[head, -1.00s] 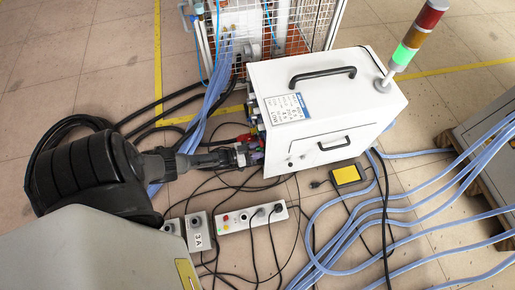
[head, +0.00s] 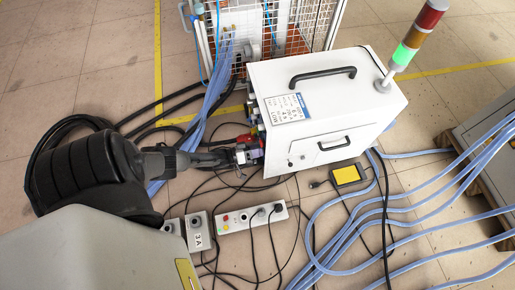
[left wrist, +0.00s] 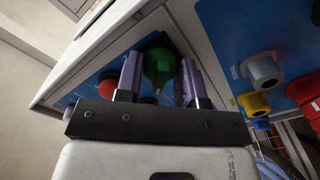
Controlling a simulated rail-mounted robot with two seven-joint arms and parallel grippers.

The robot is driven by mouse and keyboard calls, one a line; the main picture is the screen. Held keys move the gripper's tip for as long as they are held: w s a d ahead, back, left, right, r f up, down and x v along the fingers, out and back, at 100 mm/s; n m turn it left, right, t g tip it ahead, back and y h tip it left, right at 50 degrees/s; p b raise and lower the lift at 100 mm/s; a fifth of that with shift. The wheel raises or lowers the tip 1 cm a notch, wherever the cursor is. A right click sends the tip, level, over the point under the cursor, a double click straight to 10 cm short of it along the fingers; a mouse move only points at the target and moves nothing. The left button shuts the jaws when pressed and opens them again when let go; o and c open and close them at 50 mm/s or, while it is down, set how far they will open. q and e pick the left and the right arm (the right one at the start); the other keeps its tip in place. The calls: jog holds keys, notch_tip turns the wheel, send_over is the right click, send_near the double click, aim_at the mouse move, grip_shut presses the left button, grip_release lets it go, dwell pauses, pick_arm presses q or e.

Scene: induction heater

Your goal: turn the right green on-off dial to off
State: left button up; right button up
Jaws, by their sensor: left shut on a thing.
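The green dial (left wrist: 158,65) shows in the left wrist view, on a blue panel of the white cabinet (head: 330,105). My left gripper (left wrist: 160,78) is shut on this dial, with one purple finger on each side of it. In the head view my left gripper (head: 250,153) is at the cabinet's left face, and the dial is hidden there. The dial's markings cannot be read. My right gripper is not in view.
A red button (left wrist: 106,88) sits close left of the fingers. Grey, yellow and red connectors (left wrist: 262,72) stick out on the right. A power strip (head: 250,217), a yellow pedal (head: 347,177) and many cables lie on the floor.

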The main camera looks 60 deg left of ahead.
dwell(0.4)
pick_arm(q)
jog(key=o, duration=0.9)
jog(key=shift+s, duration=0.15)
jog(key=p+v, duration=0.2)
jog(key=v, duration=1.1)
jog(key=shift+s+a+p, duration=0.2)
jog(key=shift+s+p, duration=0.1)
jog(key=shift+p, duration=0.05)
